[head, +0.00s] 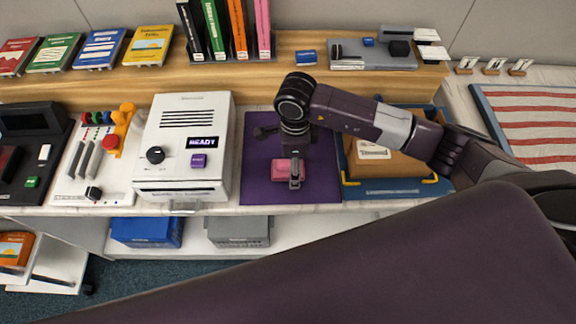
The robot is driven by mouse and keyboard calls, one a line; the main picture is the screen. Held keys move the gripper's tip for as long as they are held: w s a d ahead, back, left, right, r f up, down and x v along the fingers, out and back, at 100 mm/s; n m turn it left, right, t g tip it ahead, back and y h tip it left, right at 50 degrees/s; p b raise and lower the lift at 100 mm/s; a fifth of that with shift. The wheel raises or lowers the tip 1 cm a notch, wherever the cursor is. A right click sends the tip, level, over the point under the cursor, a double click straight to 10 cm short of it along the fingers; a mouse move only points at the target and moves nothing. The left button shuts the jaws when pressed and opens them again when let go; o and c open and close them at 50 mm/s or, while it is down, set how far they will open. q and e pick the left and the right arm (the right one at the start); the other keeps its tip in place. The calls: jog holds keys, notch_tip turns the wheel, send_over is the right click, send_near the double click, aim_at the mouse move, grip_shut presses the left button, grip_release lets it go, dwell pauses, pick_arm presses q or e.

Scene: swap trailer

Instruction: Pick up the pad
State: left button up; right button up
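A small pink block (280,165), which looks like the pad, sits on a purple mat (260,195) on the counter. My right gripper (294,172) comes down from above, its arm reaching in from the right. One grey finger shows at the block's right front side and covers part of it. The other finger is not clearly visible, so I cannot tell whether the gripper is open or shut on the block. I cannot tell whether the block touches the mat. My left gripper is not in view.
A white machine with a READY display (185,150) stands left of the mat. A blue tray with a brown box (392,165) lies right, beneath my arm. Upright binders (230,30) and a grey holder (370,55) stand behind on the wooden shelf. The mat's front is clear.

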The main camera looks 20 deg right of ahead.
jog(key=c, duration=1.2)
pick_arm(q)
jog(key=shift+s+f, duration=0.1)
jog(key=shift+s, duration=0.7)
pick_arm(e)
jog(key=shift+c, duration=0.2)
jog(key=shift+r, duration=0.1)
jog(key=shift+w+r, duration=0.1)
jog(key=shift+r, duration=0.4)
pick_arm(q)
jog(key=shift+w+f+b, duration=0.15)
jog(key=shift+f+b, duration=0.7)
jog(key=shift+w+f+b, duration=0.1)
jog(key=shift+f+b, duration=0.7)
jog(key=shift+b, duration=0.05)
pick_arm(e)
notch_tip(320, 180, up, 19)
